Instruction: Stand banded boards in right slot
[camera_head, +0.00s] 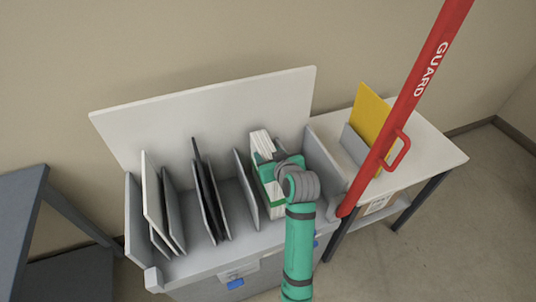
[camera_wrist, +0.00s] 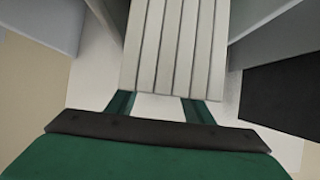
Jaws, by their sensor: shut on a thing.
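A stack of several white boards (camera_head: 262,145) stands upright near the right end of the grey slotted bin (camera_head: 215,259). In the wrist view the stack's pale edges (camera_wrist: 177,45) run away from my gripper. My gripper (camera_head: 270,178) is shut on this stack, and its green fingers (camera_wrist: 162,106) show on both sides of the near end. The stack is between a grey divider (camera_head: 246,188) on its left and the bin's right wall (camera_head: 322,160). My arm hides part of the stack's lower right. I cannot tell whether it touches the bin floor.
White and dark panels (camera_head: 208,195) stand in the left and middle slots. A red guard bar (camera_head: 412,90) slants up at the right. Behind it, a side table (camera_head: 425,150) holds a yellow board (camera_head: 369,112). A dark shelf stands far left.

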